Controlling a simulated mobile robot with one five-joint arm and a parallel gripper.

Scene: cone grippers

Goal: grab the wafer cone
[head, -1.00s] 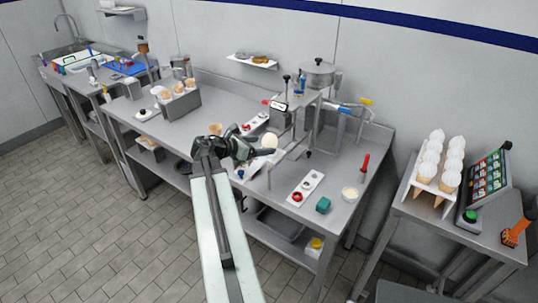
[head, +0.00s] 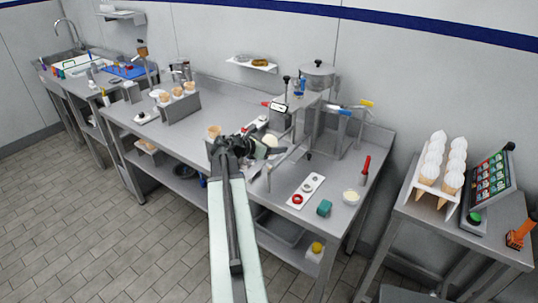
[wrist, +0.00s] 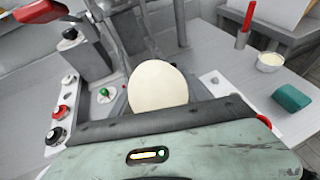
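A tan wafer cone (head: 214,131) shows just left of my arm's front end in the head view; its lower part is hidden. More tan cones (head: 177,91) stand in a grey metal holder (head: 181,109) farther left. My gripper (head: 256,146) is over the front of the middle counter, to the right of the near cone. Its fingers are small and dark, and whether they are open or shut is unclear. A cream round thing (head: 270,140) is beside it, and it shows large in the wrist view (wrist: 158,85). No cone is clear in the wrist view.
A machine with levers (head: 318,110) stands behind my gripper. A white panel with a red knob (head: 306,190), a teal block (head: 324,208) and a small bowl (head: 350,196) are to the right. Filled cones (head: 441,160) stand in a rack on the right table.

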